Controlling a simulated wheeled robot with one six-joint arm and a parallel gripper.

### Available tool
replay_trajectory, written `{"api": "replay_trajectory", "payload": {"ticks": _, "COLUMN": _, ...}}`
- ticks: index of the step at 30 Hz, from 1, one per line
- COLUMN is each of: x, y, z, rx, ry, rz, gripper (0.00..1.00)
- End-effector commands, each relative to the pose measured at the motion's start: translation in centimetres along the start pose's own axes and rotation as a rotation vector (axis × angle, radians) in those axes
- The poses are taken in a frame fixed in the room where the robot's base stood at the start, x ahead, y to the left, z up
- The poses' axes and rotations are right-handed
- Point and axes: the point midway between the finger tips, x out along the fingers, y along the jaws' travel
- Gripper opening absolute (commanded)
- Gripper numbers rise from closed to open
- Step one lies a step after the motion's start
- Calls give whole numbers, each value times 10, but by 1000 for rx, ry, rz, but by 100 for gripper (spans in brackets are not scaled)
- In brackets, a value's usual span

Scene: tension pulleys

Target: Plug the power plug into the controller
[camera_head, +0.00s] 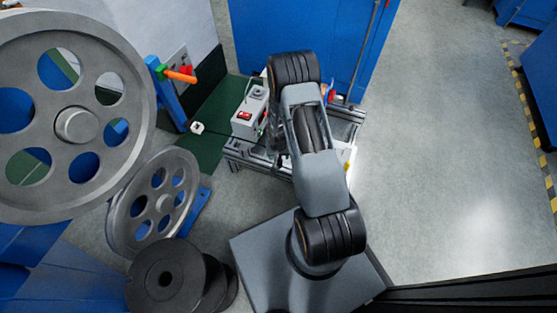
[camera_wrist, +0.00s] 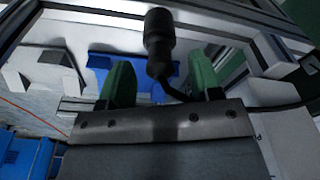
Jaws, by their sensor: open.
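The controller (camera_head: 250,113) is a light grey box with a red switch on its front. It stands on a metal frame table left of my arm in the head view. In the wrist view a black cylindrical plug (camera_wrist: 158,42) with a black cable shows between and beyond the two green fingers of my gripper (camera_wrist: 160,82). The fingers are apart, with a visible gap on each side of the plug. I cannot tell how far the plug is from the fingertips. In the head view my arm hides the gripper and the plug.
The metal frame table (camera_head: 275,168) carries the controller. A black cable runs left from it towards a small white block (camera_head: 197,128). Large grey pulleys (camera_head: 75,125) and dark round weights (camera_head: 170,278) stand at the left. A blue cabinet (camera_head: 300,40) is behind. The right floor is clear.

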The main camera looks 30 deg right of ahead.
Motion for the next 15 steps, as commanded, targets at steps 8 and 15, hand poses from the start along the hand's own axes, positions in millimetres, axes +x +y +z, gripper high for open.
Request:
{"api": "replay_trajectory", "payload": {"ticks": 8, "x": 14, "y": 0, "z": 0, "rx": 1, "ry": 0, "rz": 0, "gripper": 58}}
{"api": "replay_trajectory", "payload": {"ticks": 15, "x": 14, "y": 0, "z": 0, "rx": 0, "ry": 0, "rz": 0, "gripper": 54}}
